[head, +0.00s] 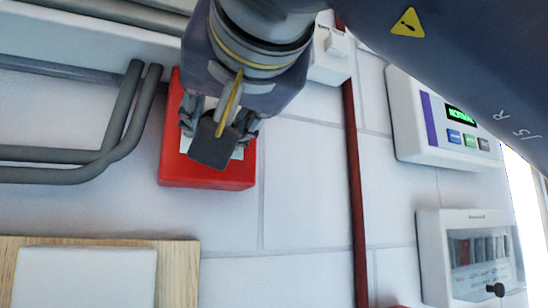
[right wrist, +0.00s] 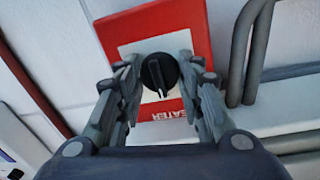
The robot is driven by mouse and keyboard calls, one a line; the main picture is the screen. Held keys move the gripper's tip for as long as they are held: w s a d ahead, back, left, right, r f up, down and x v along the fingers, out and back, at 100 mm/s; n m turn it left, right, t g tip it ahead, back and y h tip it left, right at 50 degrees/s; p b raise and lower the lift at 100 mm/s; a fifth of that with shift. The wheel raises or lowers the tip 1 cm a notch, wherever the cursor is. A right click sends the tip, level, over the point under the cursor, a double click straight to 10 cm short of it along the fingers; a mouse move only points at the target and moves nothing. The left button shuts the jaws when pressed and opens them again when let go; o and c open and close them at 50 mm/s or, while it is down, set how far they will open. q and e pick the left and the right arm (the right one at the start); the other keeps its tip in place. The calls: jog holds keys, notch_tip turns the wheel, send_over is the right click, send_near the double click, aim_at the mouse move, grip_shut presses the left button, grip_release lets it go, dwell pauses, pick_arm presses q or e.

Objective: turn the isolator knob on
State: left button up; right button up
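The isolator is a red box (head: 190,172) on the white wall, left of centre in the head view. It also shows in the right wrist view (right wrist: 195,30), with a white plate and a partly hidden label ending in "EATER". Its round black knob (right wrist: 160,72) has a pale pointer line running nearly vertically in that view. My right gripper (right wrist: 158,66) is open, its fingers on either side of the knob; I cannot tell whether they touch it. In the head view my right gripper (head: 217,135) covers the knob. My left gripper is not in view.
Grey conduits (head: 120,130) run beside the box on the left. A red vertical pipe (head: 354,180) and a white control panel with a green display (head: 440,125) are to the right. A clear-fronted box (head: 470,250) sits below the panel. A wooden board (head: 178,270) is at lower left.

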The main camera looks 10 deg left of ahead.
jog(key=shift+m, duration=0.3)
jog(key=m+g+b, duration=0.1)
jog(key=m, duration=0.7)
jog(key=m+b, duration=0.2)
jog(key=m, duration=0.6)
jog(key=shift+d+r+g+y, duration=0.1)
jog(key=shift+g+y, duration=0.3)
jog(key=shift+m, duration=0.4)
jog(key=o, duration=1.1)
jog(key=shift+w, duration=0.1)
jog(key=shift+c, duration=0.2)
